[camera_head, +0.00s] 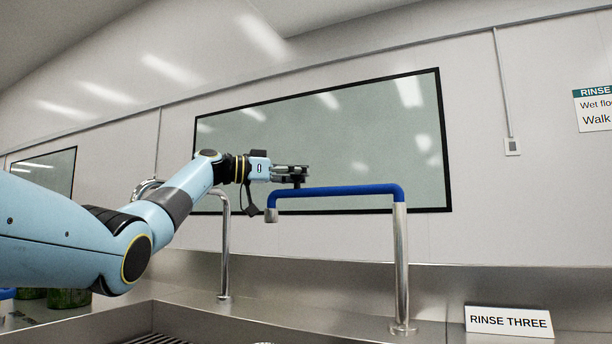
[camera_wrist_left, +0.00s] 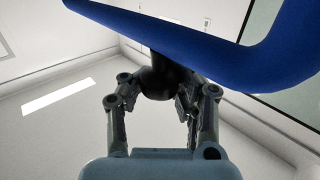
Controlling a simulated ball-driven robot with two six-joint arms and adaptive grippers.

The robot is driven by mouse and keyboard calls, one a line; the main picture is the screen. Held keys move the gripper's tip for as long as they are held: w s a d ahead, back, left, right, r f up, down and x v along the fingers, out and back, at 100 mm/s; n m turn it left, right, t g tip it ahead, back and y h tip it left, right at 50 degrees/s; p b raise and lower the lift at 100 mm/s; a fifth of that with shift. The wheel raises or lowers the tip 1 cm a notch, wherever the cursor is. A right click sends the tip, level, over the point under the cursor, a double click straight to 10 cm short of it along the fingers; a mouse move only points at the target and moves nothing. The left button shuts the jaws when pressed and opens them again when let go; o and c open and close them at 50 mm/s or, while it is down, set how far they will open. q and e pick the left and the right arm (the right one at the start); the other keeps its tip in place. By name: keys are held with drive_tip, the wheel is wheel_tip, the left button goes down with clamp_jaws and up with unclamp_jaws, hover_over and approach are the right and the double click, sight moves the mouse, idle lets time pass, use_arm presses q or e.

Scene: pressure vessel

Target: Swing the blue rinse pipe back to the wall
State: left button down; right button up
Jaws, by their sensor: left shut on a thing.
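The blue rinse pipe (camera_head: 345,191) sits on an upright steel post (camera_head: 401,265) and reaches left from it over the sink. Its free end bends down to a grey nozzle (camera_head: 271,215). My left gripper (camera_head: 298,173) is above the pipe near that free end, shut on a short black knob on the pipe. In the left wrist view the blue pipe (camera_wrist_left: 190,45) crosses the top, and the black knob (camera_wrist_left: 158,78) sits between the fingers of my left gripper (camera_wrist_left: 160,95). My right gripper is not in view.
A second steel pipe (camera_head: 225,250) stands behind my left arm. A sign reading RINSE THREE (camera_head: 508,321) stands at the right on the steel ledge. A dark-framed window (camera_head: 340,140) is in the wall behind. Green cans (camera_head: 68,298) are at the lower left.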

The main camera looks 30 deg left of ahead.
use_arm(q)
drive_tip(key=shift+a, duration=0.3)
drive_tip(key=c, duration=1.6)
unclamp_jaws()
drive_tip(key=o, duration=0.6)
drive_tip(key=shift+s+a+f, duration=0.1)
drive_tip(key=shift+a, duration=0.25)
drive_tip(key=shift+d, duration=0.2)
wheel_tip(320, 180, up, 10)
drive_tip(key=shift+a, duration=0.1)
